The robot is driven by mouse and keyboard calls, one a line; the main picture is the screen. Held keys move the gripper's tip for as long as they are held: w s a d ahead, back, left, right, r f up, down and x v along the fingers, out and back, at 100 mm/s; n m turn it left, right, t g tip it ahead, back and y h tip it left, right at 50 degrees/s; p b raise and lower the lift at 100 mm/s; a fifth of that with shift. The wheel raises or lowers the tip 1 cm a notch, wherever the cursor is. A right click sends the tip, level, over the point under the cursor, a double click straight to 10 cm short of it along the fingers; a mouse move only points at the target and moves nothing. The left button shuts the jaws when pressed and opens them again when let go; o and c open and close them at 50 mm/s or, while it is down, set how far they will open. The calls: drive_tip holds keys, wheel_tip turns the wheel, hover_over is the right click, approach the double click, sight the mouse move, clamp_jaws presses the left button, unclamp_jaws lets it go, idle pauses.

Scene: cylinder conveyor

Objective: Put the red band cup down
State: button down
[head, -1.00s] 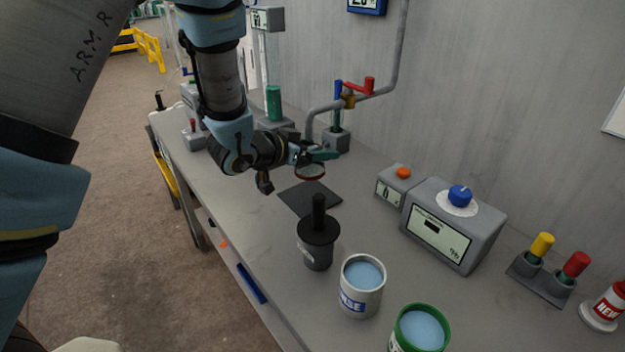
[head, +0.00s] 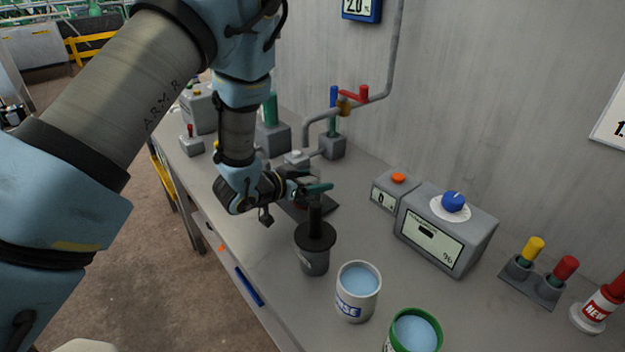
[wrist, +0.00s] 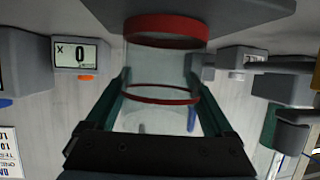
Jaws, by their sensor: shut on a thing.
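The red band cup (wrist: 165,27) is clear, with a thick red band at one end and a thin red ring at the other. In the wrist view it sits between the green fingers of my gripper (wrist: 160,80), which is shut on it. In the head view my gripper (head: 308,188) is low over the dark mat (head: 324,208), behind the black-handled pot. There the cup is mostly hidden. Its thick-banded end is close to a dark surface in the wrist view; I cannot tell whether it touches.
The black-handled pot (head: 314,258) stands just in front of my gripper. A white cup (head: 357,305) and a green-rimmed cup (head: 411,340) stand nearer. A button box (head: 394,192) and a blue-knob box (head: 446,235) are to the right. Pipes (head: 345,115) rise behind.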

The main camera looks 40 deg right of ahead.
drive_tip(key=shift+f, duration=0.25)
unclamp_jaws()
drive_tip(key=shift+r, duration=0.1)
drive_tip(key=shift+r, duration=0.15)
drive_tip(key=b+v, duration=0.3)
drive_tip(key=v, duration=0.9)
